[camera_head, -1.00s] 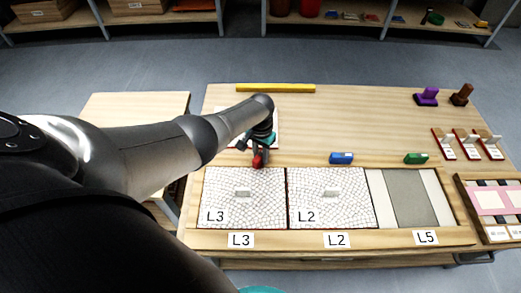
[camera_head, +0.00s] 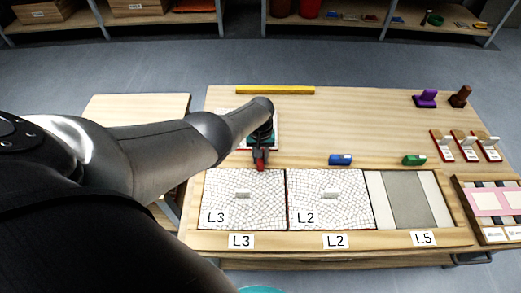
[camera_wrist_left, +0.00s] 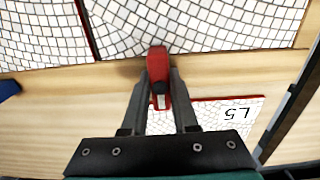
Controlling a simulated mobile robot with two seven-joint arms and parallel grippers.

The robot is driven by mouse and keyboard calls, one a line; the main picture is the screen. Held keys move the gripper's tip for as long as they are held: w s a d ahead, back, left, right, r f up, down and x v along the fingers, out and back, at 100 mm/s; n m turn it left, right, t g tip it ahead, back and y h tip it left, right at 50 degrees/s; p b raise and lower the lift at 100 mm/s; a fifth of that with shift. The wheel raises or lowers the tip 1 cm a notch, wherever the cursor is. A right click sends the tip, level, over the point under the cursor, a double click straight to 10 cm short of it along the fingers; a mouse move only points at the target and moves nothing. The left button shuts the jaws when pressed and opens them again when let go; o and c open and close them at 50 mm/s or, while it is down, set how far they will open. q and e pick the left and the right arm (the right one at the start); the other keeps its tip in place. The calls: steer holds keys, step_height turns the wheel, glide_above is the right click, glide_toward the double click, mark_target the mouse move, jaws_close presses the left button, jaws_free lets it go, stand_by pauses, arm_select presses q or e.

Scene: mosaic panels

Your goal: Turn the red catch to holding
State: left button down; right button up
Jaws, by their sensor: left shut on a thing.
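The red catch (camera_head: 260,165) is on the wooden rail at the far edge of the panel marked L3 (camera_head: 265,205). My left gripper (camera_head: 260,157) is shut on it. In the wrist view, the red catch (camera_wrist_left: 157,62) sits between the fingertips of my left gripper (camera_wrist_left: 158,85). It points across the rail, with its end at the edge of the mosaic panel (camera_wrist_left: 200,22). Whether it overlaps the panel is hard to tell. The fingers hide its sides. My right gripper is not in view.
A blue catch (camera_head: 341,159) and a green catch (camera_head: 414,160) are on the same rail to the right. A yellow bar (camera_head: 275,90) lies at the far table edge. The middle of the table is clear.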

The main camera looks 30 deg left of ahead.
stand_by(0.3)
arm_select(q)
steer(key=c, duration=0.7)
jaws_free()
steer(key=shift+r+p, duration=0.95)
steer(key=shift+p, duration=0.05)
step_height(320, 180, up, 6)
steer(key=p, duration=0.7)
steer(key=shift+r, duration=0.1)
steer(key=shift+s, duration=0.1)
